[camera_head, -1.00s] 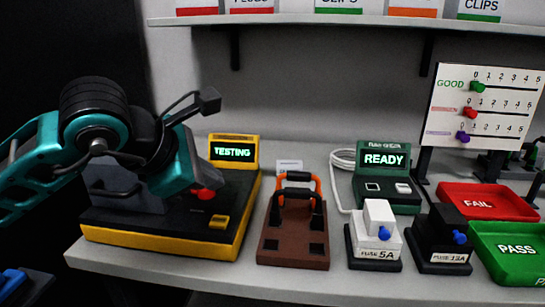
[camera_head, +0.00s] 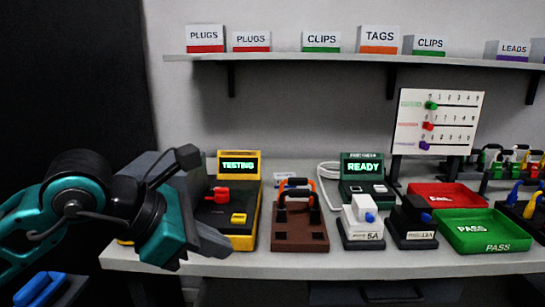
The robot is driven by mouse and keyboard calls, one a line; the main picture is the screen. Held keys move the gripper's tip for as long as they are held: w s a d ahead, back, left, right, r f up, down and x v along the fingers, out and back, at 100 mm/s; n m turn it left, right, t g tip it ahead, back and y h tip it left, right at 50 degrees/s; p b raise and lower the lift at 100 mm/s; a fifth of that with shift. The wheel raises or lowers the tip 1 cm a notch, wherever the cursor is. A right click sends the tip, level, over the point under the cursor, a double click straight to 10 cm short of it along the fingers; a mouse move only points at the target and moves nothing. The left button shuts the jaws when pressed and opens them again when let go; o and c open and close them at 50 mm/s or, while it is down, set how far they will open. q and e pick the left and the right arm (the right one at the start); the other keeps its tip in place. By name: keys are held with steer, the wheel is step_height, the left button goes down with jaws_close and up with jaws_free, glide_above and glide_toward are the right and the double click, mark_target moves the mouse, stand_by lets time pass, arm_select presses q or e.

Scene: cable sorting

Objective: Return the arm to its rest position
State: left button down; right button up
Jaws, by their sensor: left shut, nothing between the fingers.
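My left gripper (camera_head: 214,243) is in the head view at the left, at the end of my teal and black arm. It is shut and empty, in front of the left part of the yellow and black tester (camera_head: 245,243), whose screen reads TESTING. The arm hides much of the tester's left side. I cannot tell whether the gripper touches it. My right gripper is not in view.
On the bench (camera_head: 300,262) stand a brown block with clamps (camera_head: 299,236), a green READY unit (camera_head: 363,182), two fuse blocks (camera_head: 362,222), a red tray (camera_head: 447,193) and a green tray (camera_head: 485,230). A shelf (camera_head: 350,58) with labelled boxes runs above.

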arm_select(q)
steer(key=s+d+r+n+g+h+p, duration=0.35)
steer(key=s+d+g+h, duration=0.2)
steer(key=d+h, duration=0.3)
steer(key=w+a+f+n+t+y+p, duration=0.1)
steer(key=w+a+f+n+t+p, duration=0.2)
steer(key=n+t, duration=0.75)
steer(key=w+a+n+t+y, duration=0.1)
steer(key=w+a+n+t, duration=0.35)
steer(key=n, duration=1.15)
steer(key=s+a+f+n+t+y+p, duration=0.25)
steer(key=a+f+n+y, duration=0.35)
steer(key=f+n+y, duration=0.3)
steer(key=s+a+f+n+g+y, duration=0.1)
steer(key=s+a+f+n+g, duration=0.1)
steer(key=s+f, duration=0.4)
steer(key=s+a+f+n+g+y, duration=0.2)
steer(key=s+f+n+g, duration=0.2)
steer(key=f, duration=0.7)
steer(key=s+n, duration=0.2)
steer(key=shift+a+f+n+g+p, duration=0.2)
steer(key=shift+n+g+p, duration=0.1)
steer(key=shift+n+p, duration=0.1)
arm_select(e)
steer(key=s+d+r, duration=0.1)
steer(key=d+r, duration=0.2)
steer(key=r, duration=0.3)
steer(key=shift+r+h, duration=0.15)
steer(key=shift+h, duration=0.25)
